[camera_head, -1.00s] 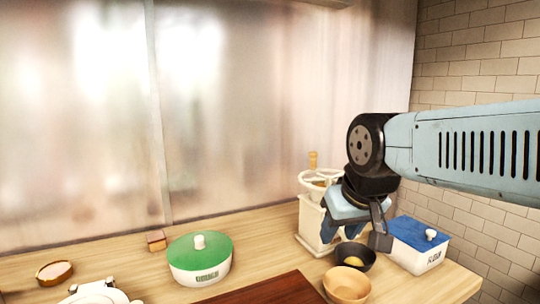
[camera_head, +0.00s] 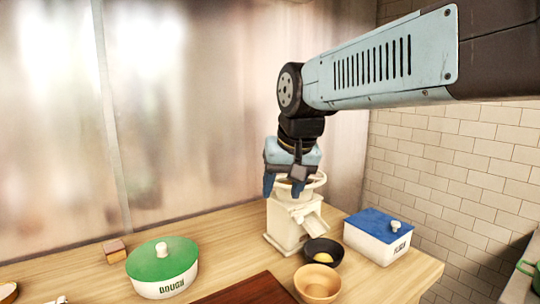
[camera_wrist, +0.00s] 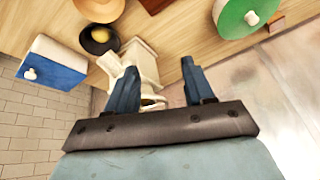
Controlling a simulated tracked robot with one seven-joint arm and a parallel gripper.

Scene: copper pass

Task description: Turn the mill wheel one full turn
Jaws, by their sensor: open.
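The cream mill (camera_head: 288,226) stands upright at the back of the counter, with a chute on its right side. Its wheel (camera_head: 319,181) lies flat on top, and its left part is hidden behind my gripper (camera_head: 283,190). My gripper points down at the wheel with its blue fingers apart and nothing clearly between them. In the wrist view the mill (camera_wrist: 147,66) shows between and behind the fingers. I cannot tell whether a finger touches the wheel. The wheel's wooden handle is hidden now.
A dark bowl (camera_head: 312,250) with something yellow stands just before the mill, a wooden bowl (camera_head: 318,288) nearer. A blue-lidded flour box (camera_head: 372,246) is right. A green-lidded dough pot (camera_head: 165,286) and small wooden block (camera_head: 115,250) are left. A pale panel rises behind.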

